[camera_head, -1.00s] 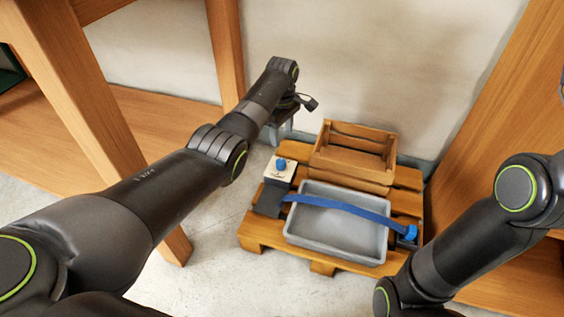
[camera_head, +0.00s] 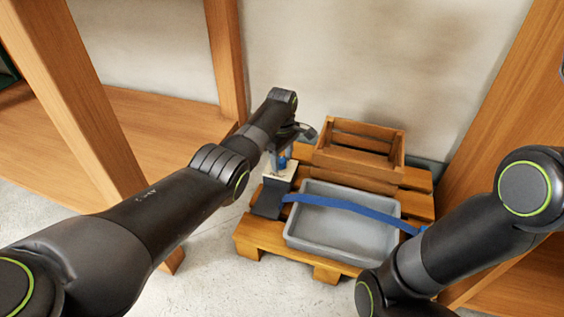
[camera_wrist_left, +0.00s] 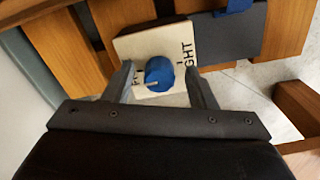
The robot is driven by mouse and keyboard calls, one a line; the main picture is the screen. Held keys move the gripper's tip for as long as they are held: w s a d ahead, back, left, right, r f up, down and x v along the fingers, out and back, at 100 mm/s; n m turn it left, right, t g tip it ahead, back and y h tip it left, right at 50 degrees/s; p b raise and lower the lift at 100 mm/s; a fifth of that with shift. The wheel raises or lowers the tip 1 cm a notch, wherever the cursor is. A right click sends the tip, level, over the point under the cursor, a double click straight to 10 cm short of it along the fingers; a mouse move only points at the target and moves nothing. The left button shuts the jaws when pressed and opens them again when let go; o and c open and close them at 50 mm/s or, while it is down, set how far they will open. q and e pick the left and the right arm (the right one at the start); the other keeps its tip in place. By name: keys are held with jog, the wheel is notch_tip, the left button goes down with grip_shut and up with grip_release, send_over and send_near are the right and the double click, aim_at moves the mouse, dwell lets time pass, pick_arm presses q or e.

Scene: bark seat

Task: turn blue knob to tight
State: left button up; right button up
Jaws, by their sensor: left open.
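The blue knob (camera_wrist_left: 159,74) sits on a cream block (camera_wrist_left: 152,45) with dark lettering; "GHT" is readable at its right side. A pale pointer line on the knob points to the left in the left wrist view. My left gripper (camera_wrist_left: 160,80) is open, with one finger on each side of the knob and gaps showing. In the head view the left gripper (camera_head: 281,158) is above the block (camera_head: 284,172), and the knob (camera_head: 283,162) is partly hidden behind it. My right arm comes in at the right; its gripper is out of view.
The block stands on a wooden pallet (camera_head: 262,233) beside a grey tray (camera_head: 345,262). A blue strap (camera_head: 345,206) crosses the tray from a dark plate (camera_head: 268,203). A wooden crate (camera_head: 350,160) stands behind. Wooden posts (camera_head: 226,60) rise at the left.

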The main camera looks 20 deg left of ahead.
pick_arm(q)
jog(key=shift+c, duration=0.4)
jog(key=c, duration=0.9)
